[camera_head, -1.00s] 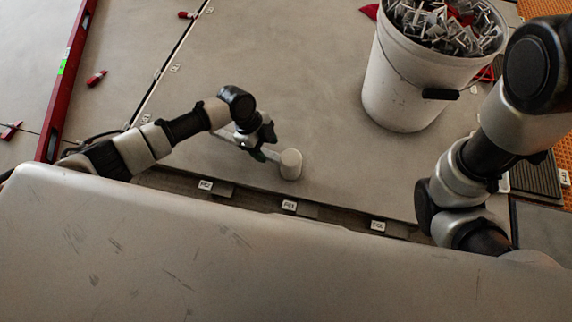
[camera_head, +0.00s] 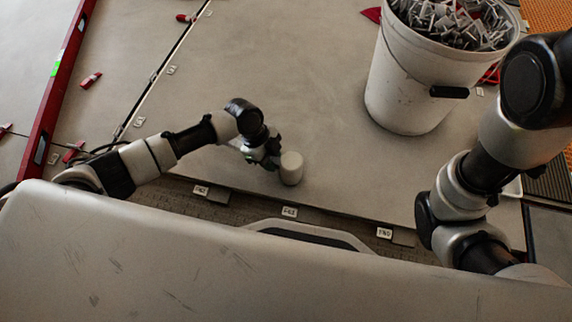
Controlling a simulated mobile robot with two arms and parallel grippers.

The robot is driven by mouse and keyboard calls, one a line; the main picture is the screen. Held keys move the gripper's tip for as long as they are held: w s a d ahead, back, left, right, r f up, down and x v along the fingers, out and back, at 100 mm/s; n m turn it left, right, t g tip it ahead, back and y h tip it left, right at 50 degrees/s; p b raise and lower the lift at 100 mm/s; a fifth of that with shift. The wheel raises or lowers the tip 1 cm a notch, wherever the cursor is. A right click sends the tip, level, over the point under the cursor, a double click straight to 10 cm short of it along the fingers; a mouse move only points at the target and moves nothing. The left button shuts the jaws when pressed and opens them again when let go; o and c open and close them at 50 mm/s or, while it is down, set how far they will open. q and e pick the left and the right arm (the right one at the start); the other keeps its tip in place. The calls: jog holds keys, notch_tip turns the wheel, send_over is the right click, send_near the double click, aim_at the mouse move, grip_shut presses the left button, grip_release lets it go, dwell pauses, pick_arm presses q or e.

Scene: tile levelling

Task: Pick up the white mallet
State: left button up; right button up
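The white mallet lies on the large grey tile, left of the bucket. Its pale round head (camera_head: 291,168) shows clearly, and its handle is mostly hidden behind my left gripper. My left gripper (camera_head: 270,160) points down at the handle, just left of the head. Its fingers are small and dark here, and I cannot tell whether they are closed on the handle. My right arm comes down at the right, and its gripper is not in view.
A white bucket (camera_head: 403,94) full of grey clips stands at the upper right. A red level (camera_head: 58,88) lies along the left. Red wedges (camera_head: 91,80) and small clips lie near the tile seams. Labelled tabs (camera_head: 289,212) line the tile's front edge. The tile's middle is clear.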

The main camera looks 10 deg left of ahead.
pick_arm(q)
grip_shut()
jog(key=shift+r, duration=0.1)
